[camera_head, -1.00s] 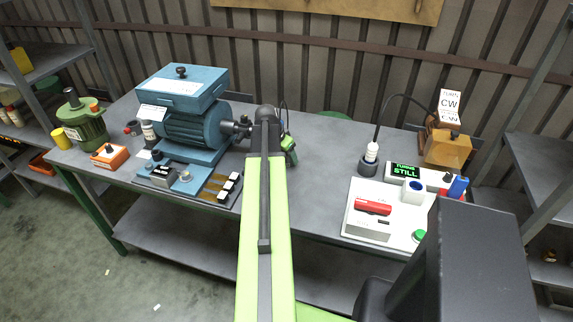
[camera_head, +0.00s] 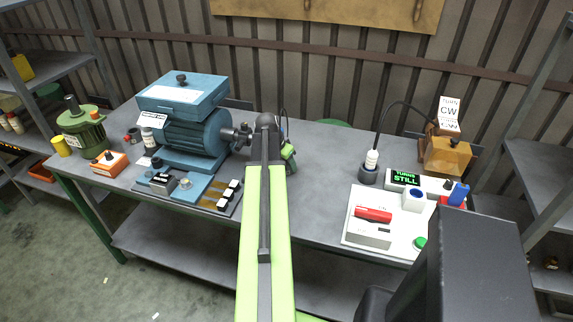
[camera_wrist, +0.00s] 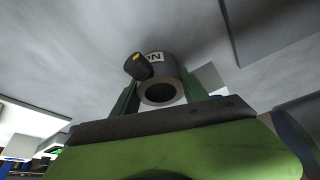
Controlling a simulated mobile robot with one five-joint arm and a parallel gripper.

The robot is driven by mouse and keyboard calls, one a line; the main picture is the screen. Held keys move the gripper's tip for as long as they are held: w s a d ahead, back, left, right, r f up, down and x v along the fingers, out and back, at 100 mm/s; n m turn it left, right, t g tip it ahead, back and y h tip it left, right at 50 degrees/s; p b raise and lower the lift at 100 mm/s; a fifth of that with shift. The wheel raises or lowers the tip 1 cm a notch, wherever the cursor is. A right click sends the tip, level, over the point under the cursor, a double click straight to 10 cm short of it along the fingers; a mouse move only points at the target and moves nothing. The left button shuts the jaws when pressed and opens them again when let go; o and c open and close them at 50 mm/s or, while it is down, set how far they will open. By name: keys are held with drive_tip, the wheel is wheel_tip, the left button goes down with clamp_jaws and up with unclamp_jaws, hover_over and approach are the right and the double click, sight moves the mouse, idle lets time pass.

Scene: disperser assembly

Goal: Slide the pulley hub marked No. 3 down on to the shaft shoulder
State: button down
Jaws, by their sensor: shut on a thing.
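My gripper (camera_wrist: 160,88) is shut on a grey, ring-shaped hub (camera_wrist: 162,70), with a green finger on either side. The hub's open bore faces the camera, and a white label with black letters shows partly on its side; the number cannot be read. A dark knob with a yellow mark sticks out at its left. In the head view, the blue motor (camera_head: 205,133) stands on the bench, and its dark shaft end (camera_head: 238,134) points right, close to my arm. A green part of my gripper (camera_head: 289,155) shows there; the hub is hidden behind my arm.
A white panel (camera_head: 350,232) with a red part, a green button and a "STILL" display (camera_head: 405,178) lies at right. An orange box (camera_head: 445,155) stands behind it. A green motor (camera_head: 80,128) and orange block (camera_head: 110,163) stand at left. The bench between motor and panel is mostly clear.

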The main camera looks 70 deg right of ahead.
drive_tip(key=shift+r+p, duration=0.55)
wheel_tip(320, 180, up, 4)
drive_tip(key=p, duration=0.3)
drive_tip(key=shift+f, duration=0.25)
drive_tip(key=s+a+r+p, duration=0.1)
drive_tip(key=a+r+p, duration=0.5)
drive_tip(key=a, duration=0.5)
drive_tip(key=shift+r+p, duration=0.2)
drive_tip(key=shift+p, duration=0.25)
drive_tip(key=shift+a, duration=0.15)
